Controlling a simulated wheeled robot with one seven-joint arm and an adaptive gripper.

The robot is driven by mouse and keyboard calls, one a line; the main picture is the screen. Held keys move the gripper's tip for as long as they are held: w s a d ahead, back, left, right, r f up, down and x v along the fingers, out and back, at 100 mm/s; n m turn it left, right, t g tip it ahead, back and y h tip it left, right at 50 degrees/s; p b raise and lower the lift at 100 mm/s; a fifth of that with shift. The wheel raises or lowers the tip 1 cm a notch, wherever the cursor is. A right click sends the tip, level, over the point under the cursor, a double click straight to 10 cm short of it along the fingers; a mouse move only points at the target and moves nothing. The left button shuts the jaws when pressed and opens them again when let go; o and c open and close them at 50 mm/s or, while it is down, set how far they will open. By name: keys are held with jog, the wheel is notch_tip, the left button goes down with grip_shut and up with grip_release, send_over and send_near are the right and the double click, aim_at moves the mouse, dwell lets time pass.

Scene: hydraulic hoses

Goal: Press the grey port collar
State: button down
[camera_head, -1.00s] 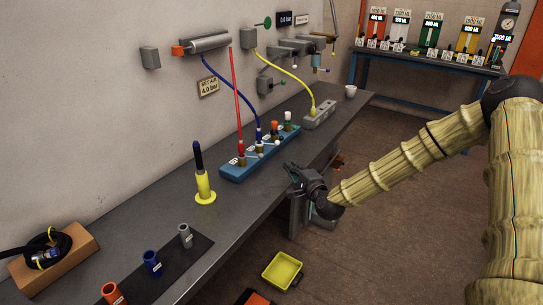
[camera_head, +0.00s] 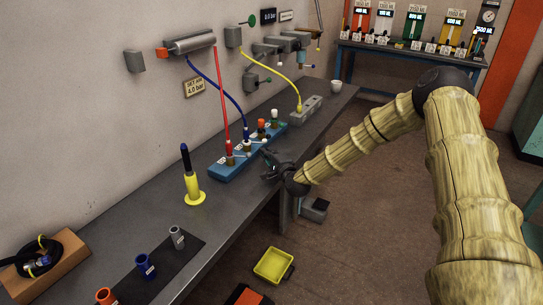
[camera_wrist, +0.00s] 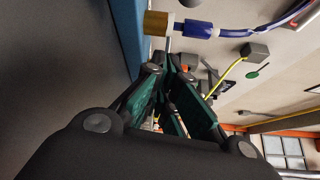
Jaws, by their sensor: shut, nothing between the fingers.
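A blue port block (camera_head: 222,171) lies on the bench with several ports in a row. A red hose (camera_head: 222,100) and a blue hose (camera_head: 215,85) run into two of them; the others carry an orange cap (camera_head: 261,124) and a white cap (camera_head: 274,114). Which collar is the grey one I cannot make out. My gripper (camera_head: 268,158) is shut and empty, just right of the block, near the bench's front edge.
A yellow stand with a dark rod (camera_head: 192,180) is left of the block. Grey, blue and orange cups (camera_head: 177,238) stand on a dark mat at the front. A grey block (camera_head: 305,111) with a yellow hose and a white mug (camera_head: 336,86) are farther back. A yellow bin (camera_head: 273,266) is on the floor.

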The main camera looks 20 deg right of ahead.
jog(key=shift+s+a+r+p, duration=0.15)
jog(key=shift+s+a+p, duration=0.3)
jog(key=shift+a, duration=0.45)
jog(key=shift+s+a+r+p, duration=0.2)
jog(key=shift+s+a, duration=0.3)
jog(key=shift+a, duration=0.35)
jog(key=shift+a+f, duration=0.1)
jog(key=shift+a, duration=0.1)
